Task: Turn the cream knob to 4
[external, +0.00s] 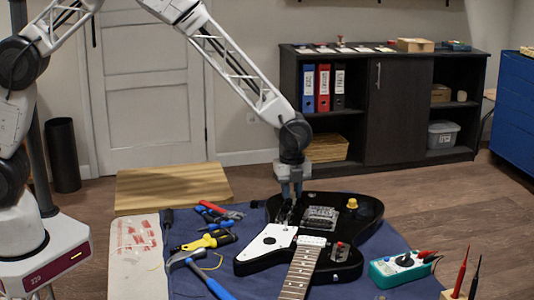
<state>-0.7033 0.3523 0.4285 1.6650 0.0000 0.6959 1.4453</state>
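A black electric guitar (374,214) with a white pickguard (266,240) lies on a blue cloth. A yellowish-cream knob (352,203) stands on the right part of its body; its markings are too small to read. A red knob (340,247) sits lower, near the neck. My gripper (292,196) points down over the upper left of the body, left of the metal bridge (320,217) and well apart from the yellowish knob. Its dark fingers are small here, and I cannot tell whether they are open or touch anything below.
Pliers, screwdrivers and a blue-handled hammer (212,283) lie left of the guitar on the blue cloth (190,226). Red and black probes (461,272) stand upright at the lower right.

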